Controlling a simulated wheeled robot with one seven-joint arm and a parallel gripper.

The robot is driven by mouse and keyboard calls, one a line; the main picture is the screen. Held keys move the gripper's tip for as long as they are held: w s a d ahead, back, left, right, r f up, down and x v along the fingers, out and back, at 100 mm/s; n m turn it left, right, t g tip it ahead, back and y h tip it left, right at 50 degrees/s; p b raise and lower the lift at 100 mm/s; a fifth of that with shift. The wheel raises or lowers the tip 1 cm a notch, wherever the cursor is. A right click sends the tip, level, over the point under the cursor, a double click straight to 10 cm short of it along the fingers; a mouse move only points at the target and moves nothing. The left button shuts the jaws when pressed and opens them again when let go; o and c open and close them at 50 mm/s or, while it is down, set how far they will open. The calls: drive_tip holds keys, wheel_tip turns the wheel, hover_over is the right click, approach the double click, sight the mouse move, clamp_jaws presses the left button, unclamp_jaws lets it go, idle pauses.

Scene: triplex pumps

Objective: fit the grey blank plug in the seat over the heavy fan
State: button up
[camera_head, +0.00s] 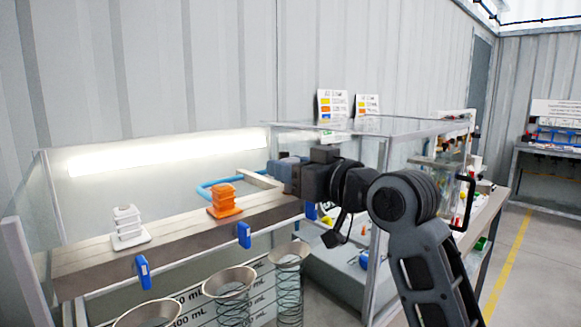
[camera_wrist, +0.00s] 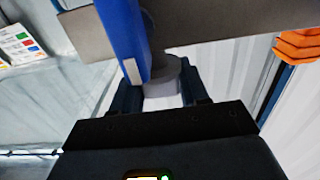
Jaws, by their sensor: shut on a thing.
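My gripper (camera_wrist: 162,92) is shut on a grey, round-topped piece (camera_wrist: 170,72), which looks like the grey blank plug; a pale part shows between the fingers. In the wrist view a blue tag (camera_wrist: 122,38) crosses in front, close to the held piece. Whether the piece touches the beam cannot be told. I cannot make out which seat lies over the heavy fan.
An orange stacked fitting (camera_head: 225,202) and a white one (camera_head: 129,228) stand on the beam. Blue tags (camera_head: 244,236) hang from its front. Funnels (camera_head: 229,281) with coils stand below. A light blue bent rod (camera_head: 215,184) lies behind. A glass case (camera_head: 375,127) stands right.

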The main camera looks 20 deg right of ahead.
drive_tip(key=shift+f+b, duration=0.75)
drive_tip(key=shift+f, duration=0.35)
drive_tip(key=o, duration=1.1)
drive_tip(key=shift+b+v, duration=0.65)
drive_tip(key=shift+v, duration=3.25)
drive_tip(key=shift+r, duration=0.1)
drive_tip(key=s+a+f+m+h, duration=0.1)
drive_tip(key=s+f+m+h, duration=0.1)
drive_tip(key=s+f, duration=0.45)
drive_tip(key=s+a+f+m+h, duration=0.1)
drive_tip(key=s+f+m, duration=0.15)
drive_tip(key=f, duration=0.65)
drive_tip(key=s+a+f+m+h, duration=0.1)
drive_tip(key=s+f+m+h, duration=0.1)
drive_tip(key=s+f, duration=0.5)
drive_tip(key=s+f+n, duration=0.1)
drive_tip(key=s+f, duration=0.1)
drive_tip(key=s, duration=0.6)
drive_tip(key=s+f+n+g, duration=0.1)
drive_tip(key=s+f, duration=0.1)
drive_tip(key=s, duration=0.7)
drive_tip(key=s+f+n+g, duration=0.1)
drive_tip(key=s+f, duration=0.1)
drive_tip(key=s, duration=0.7)
drive_tip(key=shift+s+d+h, duration=0.2)
drive_tip(key=shift+d+h, duration=0.05)
drive_tip(key=shift+h, duration=0.05)
